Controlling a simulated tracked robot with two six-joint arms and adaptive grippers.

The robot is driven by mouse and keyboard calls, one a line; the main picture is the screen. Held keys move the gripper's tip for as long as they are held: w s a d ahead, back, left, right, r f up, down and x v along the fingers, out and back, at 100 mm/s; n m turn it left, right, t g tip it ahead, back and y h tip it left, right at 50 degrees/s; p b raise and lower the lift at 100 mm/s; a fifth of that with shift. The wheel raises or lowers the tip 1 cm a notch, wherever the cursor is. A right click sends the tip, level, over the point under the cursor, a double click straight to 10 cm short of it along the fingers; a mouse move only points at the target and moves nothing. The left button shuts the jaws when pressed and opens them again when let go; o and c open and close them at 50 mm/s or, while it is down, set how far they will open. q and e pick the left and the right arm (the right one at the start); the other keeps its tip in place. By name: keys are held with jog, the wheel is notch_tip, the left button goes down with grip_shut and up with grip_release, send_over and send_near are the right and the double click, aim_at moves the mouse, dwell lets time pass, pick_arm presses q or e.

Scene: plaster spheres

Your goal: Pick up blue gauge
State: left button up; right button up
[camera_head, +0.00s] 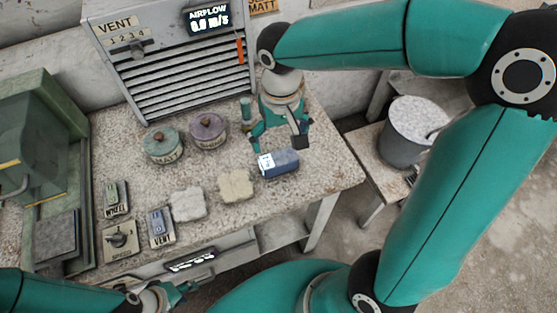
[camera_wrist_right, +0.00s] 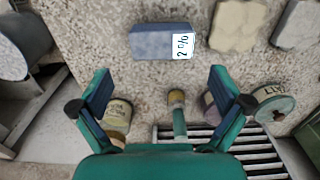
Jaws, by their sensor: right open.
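The blue gauge (camera_head: 280,163) is a small blue block with a white printed label on its left end. It lies on the speckled bench top near the right edge. In the right wrist view the blue gauge (camera_wrist_right: 158,42) lies beyond the fingertips, label to the right, reading about "2 %". My right gripper (camera_head: 279,146) is open above the bench, just behind the gauge and apart from it. Its two fingers (camera_wrist_right: 158,76) are spread with nothing between them. My left gripper (camera_head: 178,295) is low at the bottom left, off the bench front, too small to read its jaws.
A pale block (camera_head: 188,204) and a cream block (camera_head: 236,185) lie left of the gauge. A green-lidded jar (camera_head: 163,146), a purple-lidded jar (camera_head: 207,130) and a small brush-like cylinder (camera_wrist_right: 178,112) stand behind. A louvred vent (camera_head: 190,78) backs the bench. A bucket (camera_head: 408,145) stands right.

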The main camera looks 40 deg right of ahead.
aim_at(279, 158)
notch_tip(279, 158, down, 9)
jog(key=shift+w+a+r, duration=0.1)
jog(key=shift+w+r, duration=0.05)
jog(key=shift+r, duration=0.05)
dwell(0.3)
jog(key=c, duration=1.1)
jog(key=shift+o, duration=0.2)
notch_tip(279, 158, up, 20)
jog(key=p, duration=0.1)
jog(key=o, duration=0.9)
jog(key=c, duration=0.5)
